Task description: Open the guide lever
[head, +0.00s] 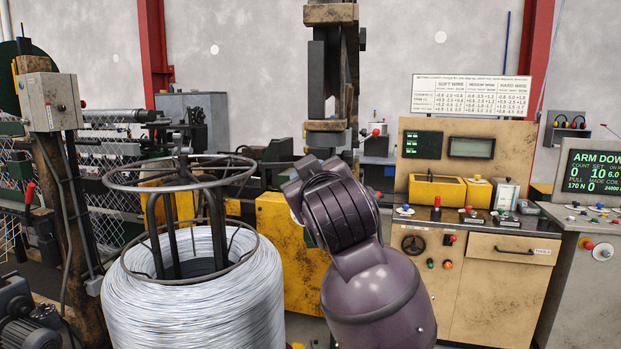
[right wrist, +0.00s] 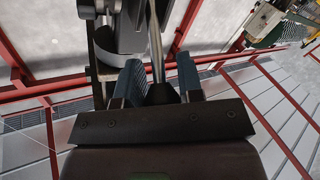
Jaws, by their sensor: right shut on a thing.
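The lever I take to be the guide lever shows in the right wrist view as a thin metal rod (right wrist: 156,45) ending in a dark grip (right wrist: 161,94). My right gripper (right wrist: 158,78) has its two blue-padded fingers on either side of this grip and is shut on it. In the head view my purple right arm reaches up to the machine's dark upright and hides the fingers and the lever. I cannot tell from these views how far the lever is turned. My left gripper is in neither view.
A large wire coil (head: 195,300) with a ring-topped stand (head: 181,172) stands at front left, close to my arm. A yellow machine housing (head: 285,245) is behind my arm. A beige control cabinet (head: 490,300) and a screen (head: 592,172) are at right.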

